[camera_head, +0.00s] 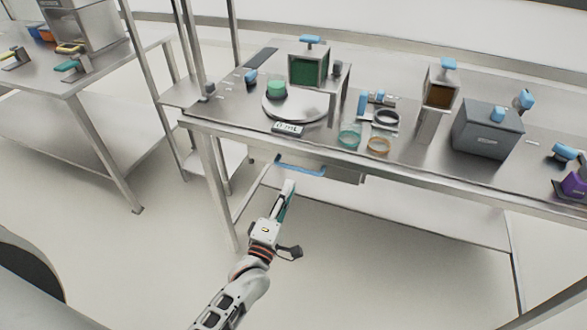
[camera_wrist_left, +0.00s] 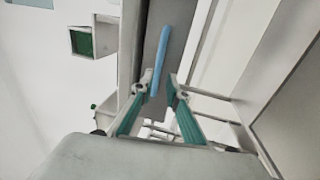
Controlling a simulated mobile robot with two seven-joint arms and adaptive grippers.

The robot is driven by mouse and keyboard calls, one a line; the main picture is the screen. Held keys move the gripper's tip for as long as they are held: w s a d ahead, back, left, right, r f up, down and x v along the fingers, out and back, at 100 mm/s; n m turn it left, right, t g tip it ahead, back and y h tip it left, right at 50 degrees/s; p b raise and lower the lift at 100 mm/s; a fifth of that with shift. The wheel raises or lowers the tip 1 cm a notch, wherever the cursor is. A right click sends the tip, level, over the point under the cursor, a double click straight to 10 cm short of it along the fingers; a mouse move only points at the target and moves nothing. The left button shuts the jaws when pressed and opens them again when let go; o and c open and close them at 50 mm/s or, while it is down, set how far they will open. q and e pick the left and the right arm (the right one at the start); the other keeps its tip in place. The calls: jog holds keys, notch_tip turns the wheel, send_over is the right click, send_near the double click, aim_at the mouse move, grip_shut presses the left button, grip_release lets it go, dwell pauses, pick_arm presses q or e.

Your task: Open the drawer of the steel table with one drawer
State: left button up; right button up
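The steel table (camera_head: 215,118) stands across the middle and right of the head view. Its one drawer (camera_head: 345,174) hangs under the top and looks closed. A blue bar handle (camera_head: 300,167) runs along the drawer front. My left gripper (camera_head: 288,186) is just below and in front of the handle. In the left wrist view the gripper (camera_wrist_left: 161,82) is open, with a teal-padded finger on either side of the near end of the handle (camera_wrist_left: 162,60). I cannot tell whether the fingers touch it. My right gripper is not in view.
The tabletop holds a round plate (camera_head: 295,105), a green-fronted box (camera_head: 309,69), several rings and a grey bin (camera_head: 487,128). A table leg (camera_head: 215,185) stands left of my arm. A second table (camera_head: 65,90) is at the left. Floor before the drawer is clear.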

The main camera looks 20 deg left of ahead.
aim_at(297, 168)
pick_arm(q)
jog(key=shift+w+d+r, duration=0.1)
jog(key=shift+w+r, duration=0.2)
jog(key=shift+w, duration=1)
jog(key=shift+w+r, duration=0.3)
jog(key=shift+w, duration=0.95)
jog(key=shift+w+d+r, duration=0.1)
jog(key=shift+w+r, duration=0.2)
jog(key=shift+w, duration=1)
grip_shut()
